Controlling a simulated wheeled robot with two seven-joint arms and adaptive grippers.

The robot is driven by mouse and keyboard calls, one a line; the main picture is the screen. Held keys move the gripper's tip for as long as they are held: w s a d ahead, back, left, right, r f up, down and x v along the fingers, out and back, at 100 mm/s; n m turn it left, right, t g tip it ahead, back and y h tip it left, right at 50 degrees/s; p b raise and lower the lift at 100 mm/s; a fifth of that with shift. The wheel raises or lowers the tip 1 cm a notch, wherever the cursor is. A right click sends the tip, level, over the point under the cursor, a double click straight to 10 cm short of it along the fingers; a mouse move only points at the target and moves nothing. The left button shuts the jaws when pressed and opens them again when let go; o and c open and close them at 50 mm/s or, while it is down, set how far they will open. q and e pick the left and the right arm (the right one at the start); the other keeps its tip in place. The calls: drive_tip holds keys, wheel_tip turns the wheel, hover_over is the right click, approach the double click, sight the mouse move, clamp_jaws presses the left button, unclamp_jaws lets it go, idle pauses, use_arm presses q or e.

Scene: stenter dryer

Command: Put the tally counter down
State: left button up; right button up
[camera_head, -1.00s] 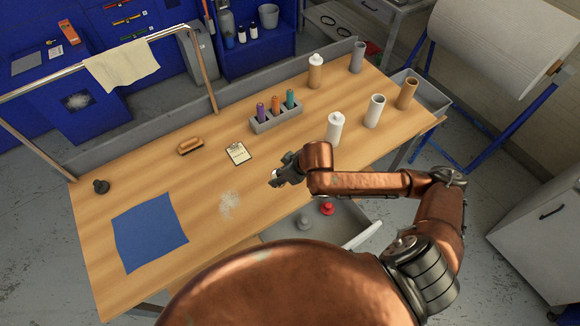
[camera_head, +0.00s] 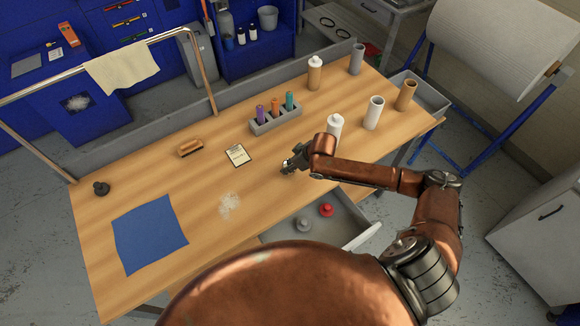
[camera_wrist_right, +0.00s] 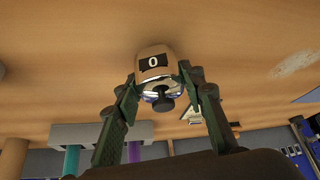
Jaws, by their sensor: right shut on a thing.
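My right gripper (camera_head: 288,170) is over the wooden table (camera_head: 215,185), to the right of the small clipboard and behind the open drawer. In the right wrist view, the tally counter (camera_wrist_right: 155,65) shows a dark window reading 0, a shiny metal body and a dark knob. It sits between the two fingers of the right gripper (camera_wrist_right: 160,95), which is shut on it. The table surface fills the view behind the counter; whether the counter touches it, I cannot tell. My left gripper is not in view.
A clipboard (camera_head: 237,155), a brush (camera_head: 190,147), a lint patch (camera_head: 229,205) and a blue cloth (camera_head: 149,233) lie on the table. A grey rack (camera_head: 276,122) holds coloured tubes. A white bottle (camera_head: 334,130) stands near my arm. The open drawer (camera_head: 345,232) holds red and grey knobbed pieces.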

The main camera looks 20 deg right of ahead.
drive_tip(key=shift+f, duration=0.65)
drive_tip(key=shift+f, duration=0.1)
drive_tip(key=o, duration=1.2)
drive_tip(key=v, duration=1.2)
